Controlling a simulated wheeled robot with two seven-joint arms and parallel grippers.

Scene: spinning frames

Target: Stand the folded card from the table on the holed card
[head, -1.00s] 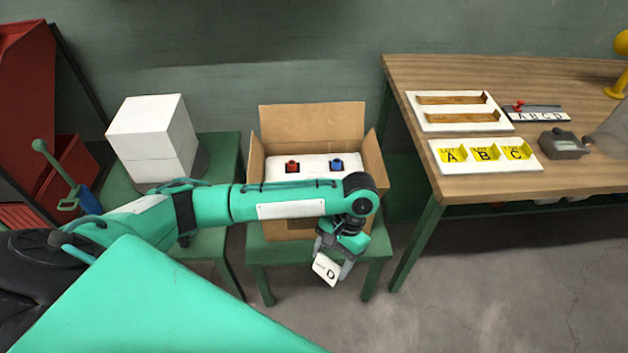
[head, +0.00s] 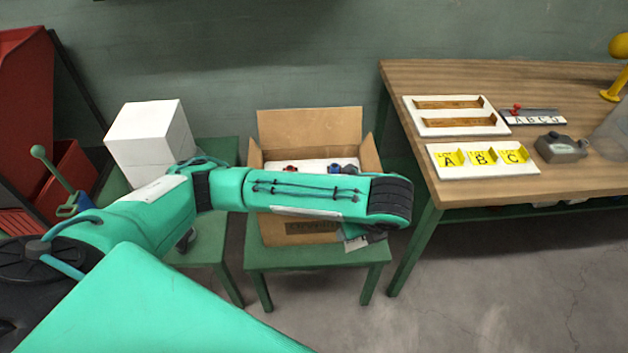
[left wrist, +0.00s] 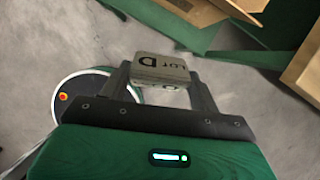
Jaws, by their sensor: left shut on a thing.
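The folded card (left wrist: 160,70), pale and marked "LOT D", is held between the two fingers of my left gripper (left wrist: 162,86) in the left wrist view. In the head view my left gripper (head: 368,234) is mostly hidden under the forearm, in front of the carton's right side, well off the table. My right gripper is not in view.
An open carton (head: 310,125) on a green stand (head: 315,255) holds red and blue items, partly covered by my arm. Floor right of the stand is clear.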

